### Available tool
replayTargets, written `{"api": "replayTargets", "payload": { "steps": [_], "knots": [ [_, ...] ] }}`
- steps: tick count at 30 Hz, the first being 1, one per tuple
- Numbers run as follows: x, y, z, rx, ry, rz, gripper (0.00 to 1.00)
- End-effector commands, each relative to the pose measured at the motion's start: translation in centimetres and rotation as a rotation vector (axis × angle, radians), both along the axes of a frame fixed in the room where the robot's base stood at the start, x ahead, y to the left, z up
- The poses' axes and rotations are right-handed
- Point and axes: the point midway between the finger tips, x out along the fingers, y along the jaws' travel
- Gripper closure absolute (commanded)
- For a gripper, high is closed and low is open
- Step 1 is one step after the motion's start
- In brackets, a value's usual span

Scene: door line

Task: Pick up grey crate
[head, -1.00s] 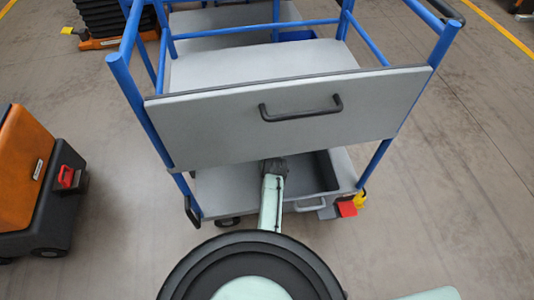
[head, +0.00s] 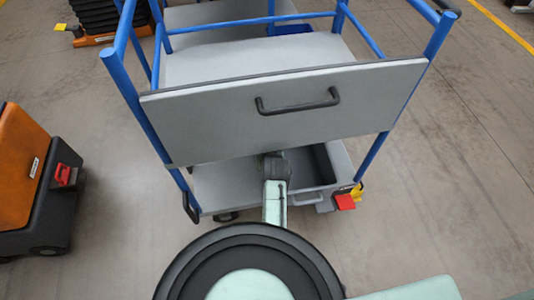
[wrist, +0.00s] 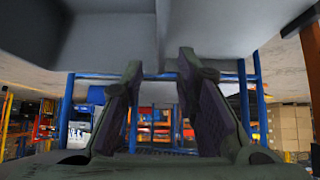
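The grey crate (head: 322,165) sits on the lower deck of a blue-framed cart, at the right in the head view. Its open dark inside shows, and the cart's upper panel hides its far part. In the wrist view the crate (wrist: 105,40) fills the upper left. My gripper (wrist: 160,66) is open and empty, its two fingers apart. In that view the crate's side edge lies between the fingertips; I cannot tell whether they touch it. In the head view the fingers are hidden behind the panel and my wrist.
The cart's upper panel (head: 290,115), with a black handle (head: 298,103), hangs just above my wrist. Blue posts (head: 140,100) stand at both sides. The bare lower deck (head: 225,185) is left of the crate. An orange and black machine (head: 30,185) stands at left. Floor at right is clear.

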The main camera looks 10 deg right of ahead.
Motion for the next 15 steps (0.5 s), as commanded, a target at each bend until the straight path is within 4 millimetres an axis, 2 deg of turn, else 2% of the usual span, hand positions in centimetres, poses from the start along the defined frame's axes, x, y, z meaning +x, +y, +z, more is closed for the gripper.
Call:
{"api": "replayTargets", "payload": {
  "steps": [6, 15],
  "knots": [
    [-1.7, 0.0, 1.7, 0.001, -0.001, -0.001, 0.72],
    [-1.9, 0.1, 1.9, 0.001, 0.000, -0.001, 0.72]
  ]
}}
